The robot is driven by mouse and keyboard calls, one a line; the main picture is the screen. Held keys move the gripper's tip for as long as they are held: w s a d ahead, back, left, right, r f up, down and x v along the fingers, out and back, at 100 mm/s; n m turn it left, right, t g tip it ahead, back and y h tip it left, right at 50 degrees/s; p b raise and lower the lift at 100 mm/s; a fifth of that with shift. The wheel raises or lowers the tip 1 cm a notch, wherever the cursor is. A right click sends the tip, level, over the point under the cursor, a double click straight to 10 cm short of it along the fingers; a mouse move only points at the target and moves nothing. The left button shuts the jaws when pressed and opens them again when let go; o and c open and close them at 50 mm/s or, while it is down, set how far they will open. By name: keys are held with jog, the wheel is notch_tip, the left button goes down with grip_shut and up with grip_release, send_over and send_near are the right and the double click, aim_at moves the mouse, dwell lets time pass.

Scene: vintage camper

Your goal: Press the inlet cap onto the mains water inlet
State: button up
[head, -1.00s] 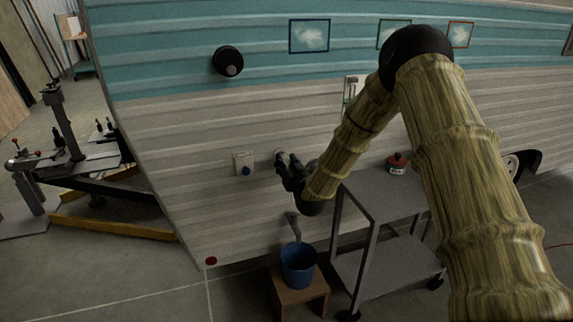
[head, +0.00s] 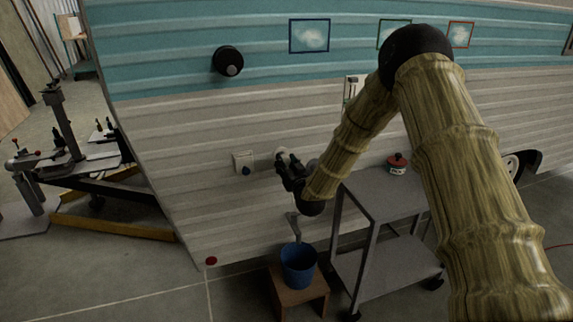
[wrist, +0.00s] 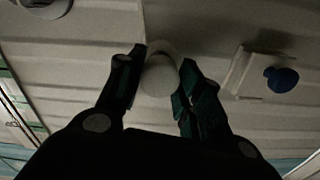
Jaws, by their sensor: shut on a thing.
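My gripper (wrist: 160,85) is shut on a pale, rounded piece, which I take to be the inlet cap (wrist: 160,77). One finger is on each side of it. In the head view my gripper (head: 284,163) is close to the camper's pale lower wall. A pale round shape (head: 279,152) shows at the fingertips; I cannot tell whether it is the cap or the mains water inlet. No separate inlet opening is visible behind the cap. I cannot tell whether the cap touches the wall.
A white box with a blue round fitting (head: 246,170) is on the wall left of my gripper; it also shows in the wrist view (wrist: 282,80). Below are a blue bucket (head: 298,268) on a wooden stool and a grey pipe (head: 293,226). A grey cart (head: 385,198) stands right.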

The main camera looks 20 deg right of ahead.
jog(key=shift+w, duration=0.55)
dwell(0.4)
jog(key=o, duration=1)
jog(key=s, duration=1.2)
jog(key=shift+d, duration=0.2)
